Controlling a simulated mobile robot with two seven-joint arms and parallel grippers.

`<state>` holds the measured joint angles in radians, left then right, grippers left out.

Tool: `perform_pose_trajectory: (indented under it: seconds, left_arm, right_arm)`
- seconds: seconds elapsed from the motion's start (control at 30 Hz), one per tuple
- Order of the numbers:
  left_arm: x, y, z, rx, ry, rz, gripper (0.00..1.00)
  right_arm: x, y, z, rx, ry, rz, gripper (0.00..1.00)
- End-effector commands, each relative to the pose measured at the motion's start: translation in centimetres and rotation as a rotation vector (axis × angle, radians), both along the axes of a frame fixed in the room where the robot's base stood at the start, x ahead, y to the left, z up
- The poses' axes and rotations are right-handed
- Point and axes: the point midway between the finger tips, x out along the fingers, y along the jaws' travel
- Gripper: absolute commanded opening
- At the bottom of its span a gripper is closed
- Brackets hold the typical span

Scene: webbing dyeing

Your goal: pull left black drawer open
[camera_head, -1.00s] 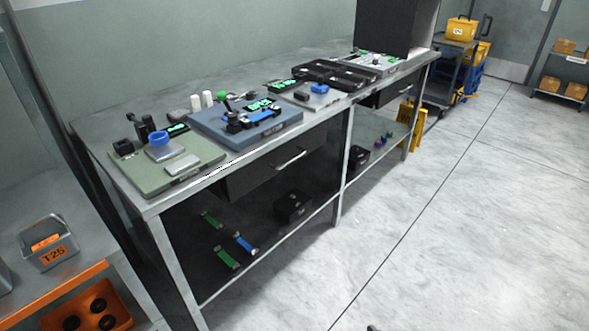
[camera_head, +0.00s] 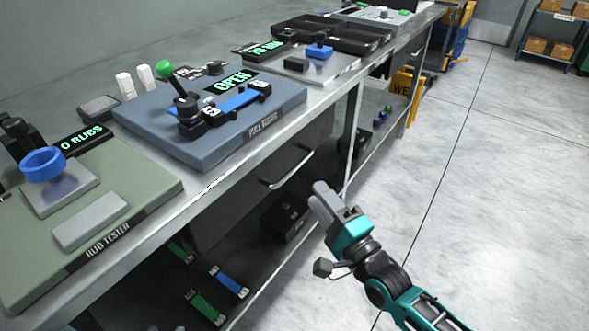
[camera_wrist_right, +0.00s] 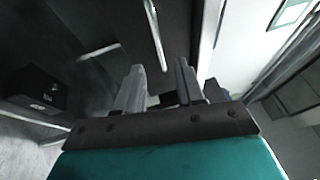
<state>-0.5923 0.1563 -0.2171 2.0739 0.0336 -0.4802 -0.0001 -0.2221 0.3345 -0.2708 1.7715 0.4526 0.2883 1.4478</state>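The left black drawer (camera_head: 235,207) hangs under the metal workbench and looks closed. Its silver bar handle (camera_head: 287,170) runs along the front. My right gripper (camera_head: 320,194) is just right of and below the handle in the head view, apart from it. In the right wrist view the two grey fingers of my right gripper (camera_wrist_right: 160,85) are spread with nothing between them. The handle (camera_wrist_right: 155,35) shows beyond the fingertips, roughly in line with the gap, on the dark drawer front (camera_wrist_right: 177,25). My left gripper is in neither view.
On the workbench (camera_head: 230,178) stand a green rub tester (camera_head: 150,190), a blue pull tester (camera_head: 190,150) and black trays (camera_head: 340,38). A black box (camera_head: 286,218) and webbing pieces lie on the lower shelf. The floor (camera_head: 500,190) to the right is clear.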

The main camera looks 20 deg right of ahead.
Motion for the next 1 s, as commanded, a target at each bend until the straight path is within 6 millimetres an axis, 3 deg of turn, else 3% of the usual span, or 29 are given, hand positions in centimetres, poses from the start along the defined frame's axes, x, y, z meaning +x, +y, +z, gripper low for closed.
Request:
perform_pose_trajectory:
  seconds: [0.2, 0.5, 0.9, 1.0]
  left_arm:
    - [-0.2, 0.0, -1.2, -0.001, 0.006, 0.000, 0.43]
    - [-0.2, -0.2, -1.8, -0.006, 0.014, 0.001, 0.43]
    - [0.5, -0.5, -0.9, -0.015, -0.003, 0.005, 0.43]
    - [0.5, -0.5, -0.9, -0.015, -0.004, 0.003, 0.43]
  right_arm:
    - [4.5, 1.2, 0.7, -0.001, -0.003, -0.001, 0.38]
    - [8.4, 2.3, 1.4, -0.003, -0.001, -0.001, 0.38]
    - [9.1, 2.5, 1.6, -0.005, 0.002, 0.001, 0.38]
    - [9.1, 2.5, 1.6, -0.005, 0.002, 0.001, 0.30]
